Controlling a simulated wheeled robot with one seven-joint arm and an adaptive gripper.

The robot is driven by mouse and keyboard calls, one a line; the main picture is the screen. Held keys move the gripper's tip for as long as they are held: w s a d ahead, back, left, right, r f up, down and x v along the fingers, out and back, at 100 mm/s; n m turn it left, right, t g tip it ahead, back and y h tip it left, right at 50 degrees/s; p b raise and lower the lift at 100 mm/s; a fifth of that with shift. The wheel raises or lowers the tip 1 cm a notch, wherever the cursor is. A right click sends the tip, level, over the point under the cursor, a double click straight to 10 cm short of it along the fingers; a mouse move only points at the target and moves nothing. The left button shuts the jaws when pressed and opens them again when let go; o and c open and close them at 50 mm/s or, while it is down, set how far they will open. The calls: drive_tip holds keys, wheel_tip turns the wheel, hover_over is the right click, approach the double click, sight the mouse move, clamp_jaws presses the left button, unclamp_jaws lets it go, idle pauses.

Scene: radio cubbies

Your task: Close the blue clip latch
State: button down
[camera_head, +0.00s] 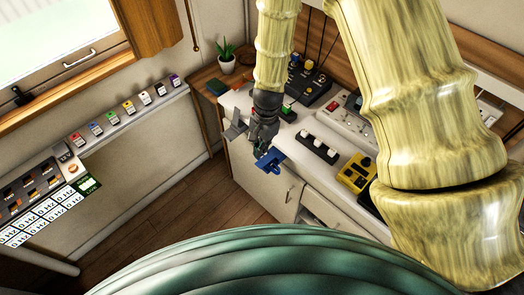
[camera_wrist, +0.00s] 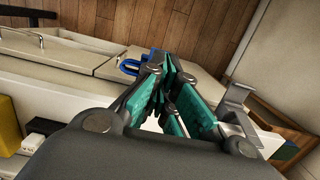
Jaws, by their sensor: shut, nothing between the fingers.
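The blue clip latch (camera_head: 270,160) sits at the front edge of the white counter in the head view. In the wrist view the latch (camera_wrist: 130,65) shows as a blue loop just beyond the fingers, partly hidden by them. My gripper (camera_head: 262,147) points down right at the latch. In the wrist view the teal-padded fingers of my gripper (camera_wrist: 172,75) are together at the tips with nothing between them. I cannot tell whether a finger touches the latch, or whether the latch is open or closed.
A grey metal bracket (camera_head: 236,128) stands on the counter edge left of my gripper. A black strip with white knobs (camera_head: 318,147) and a yellow box (camera_head: 356,172) lie to the right. A potted plant (camera_head: 227,58) stands behind. The wooden floor (camera_head: 165,205) in front is clear.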

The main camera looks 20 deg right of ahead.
wheel_tip(320, 180, up, 7)
drive_tip(key=s+a+b, duration=0.1)
drive_tip(key=a+b, duration=0.1)
drive_tip(key=b, duration=0.1)
approach(261, 164)
drive_tip(key=shift+a+f+p, duration=0.15)
drive_tip(key=shift+f+p, duration=1.45)
drive_tip(key=shift+f, duration=1.95)
drive_tip(key=shift+s+a+f+b, duration=0.1)
drive_tip(key=shift+a+f+b, duration=0.15)
drive_tip(key=shift+f, duration=0.45)
drive_tip(key=shift+s+f, duration=0.15)
drive_tip(key=shift+s, duration=0.05)
drive_tip(key=shift+s+a, duration=0.1)
